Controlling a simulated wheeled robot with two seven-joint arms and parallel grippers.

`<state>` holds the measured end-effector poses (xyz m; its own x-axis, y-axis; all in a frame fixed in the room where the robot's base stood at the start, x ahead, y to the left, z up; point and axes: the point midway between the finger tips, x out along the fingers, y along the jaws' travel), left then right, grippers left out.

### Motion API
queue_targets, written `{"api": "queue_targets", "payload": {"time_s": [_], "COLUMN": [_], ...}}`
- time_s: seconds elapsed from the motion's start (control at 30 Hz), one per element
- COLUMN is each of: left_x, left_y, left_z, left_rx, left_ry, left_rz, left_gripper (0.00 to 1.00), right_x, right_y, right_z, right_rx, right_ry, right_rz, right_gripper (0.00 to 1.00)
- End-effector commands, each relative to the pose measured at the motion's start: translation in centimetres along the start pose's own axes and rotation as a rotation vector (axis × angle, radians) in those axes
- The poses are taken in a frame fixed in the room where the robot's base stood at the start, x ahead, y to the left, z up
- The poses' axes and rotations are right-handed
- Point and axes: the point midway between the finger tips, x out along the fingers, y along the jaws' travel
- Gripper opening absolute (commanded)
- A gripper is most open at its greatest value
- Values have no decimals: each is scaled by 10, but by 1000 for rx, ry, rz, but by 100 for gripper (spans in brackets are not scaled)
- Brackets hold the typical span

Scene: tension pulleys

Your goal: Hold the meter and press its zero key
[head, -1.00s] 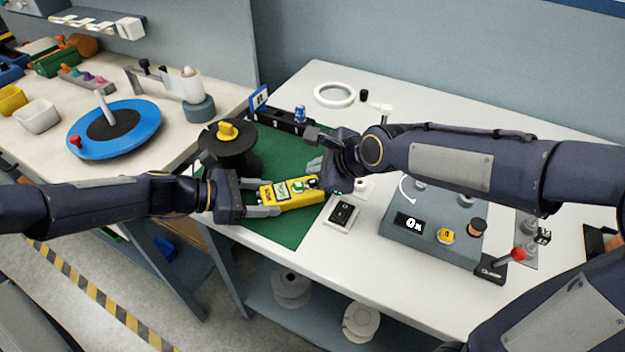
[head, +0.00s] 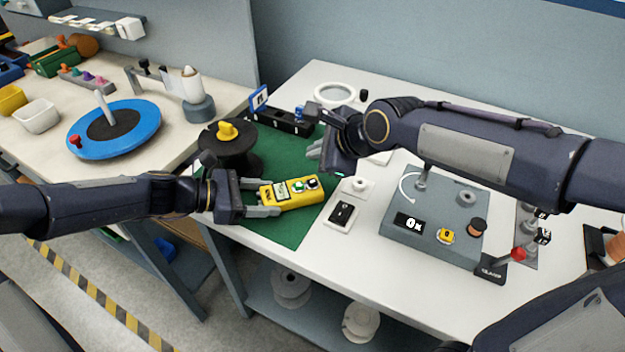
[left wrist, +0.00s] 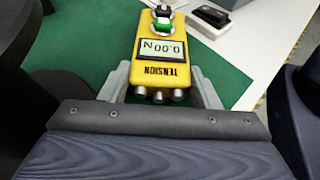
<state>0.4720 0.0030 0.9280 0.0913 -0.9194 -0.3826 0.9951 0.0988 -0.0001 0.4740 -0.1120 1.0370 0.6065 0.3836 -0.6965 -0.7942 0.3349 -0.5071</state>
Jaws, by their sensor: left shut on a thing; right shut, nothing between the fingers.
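The yellow tension meter (head: 294,192) lies over the green mat (head: 301,230), with a green key and a dark key on its top face. In the left wrist view the meter (left wrist: 181,70) has a display (left wrist: 162,47) reading 0.00 N and three metal rollers or pins at its near end. My left gripper (head: 262,198) is shut on the meter's near end, one finger on each side. My right gripper (head: 314,148) is shut and empty, above and to the right of the meter, apart from it. The left wrist view does not show my right fingertips clearly.
A dark spool (head: 230,145) with a yellow knob stands left of the meter. A switch box (head: 342,214) sits right of the mat. A grey console (head: 432,222) with a display and knobs stands farther right. A white ring (head: 335,95) lies at the back.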

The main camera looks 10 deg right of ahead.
Motion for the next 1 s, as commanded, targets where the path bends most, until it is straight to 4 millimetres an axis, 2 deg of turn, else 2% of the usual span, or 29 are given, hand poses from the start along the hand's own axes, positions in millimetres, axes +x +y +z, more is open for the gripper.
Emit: {"api": "queue_targets", "payload": {"time_s": [0.13,0.17,0.33,0.6,0.73,0.87,1.0], "left_x": [0,0,0,0,-8,-30,-61], "left_y": [0,0,0,0,1,1,1], "left_z": [0,0,0,0,0,0,0], "left_rx": [0,0,0,0,1,2,1], "left_ry": [0,0,0,0,0,2,2], "left_rz": [1,1,1,0,3,6,7], "left_gripper": [23,57,80,82,82,82,82], "right_x": [0,0,0,0,0,0,0], "right_y": [0,0,0,0,0,0,0], "right_z": [0,0,0,0,0,0,0], "right_rx": [0,0,0,0,0,0,0], "right_ry": [0,0,0,0,0,0,0], "right_rz": [0,0,0,0,0,0,0], "right_gripper": [0,0,0,0,0,0,0]}}
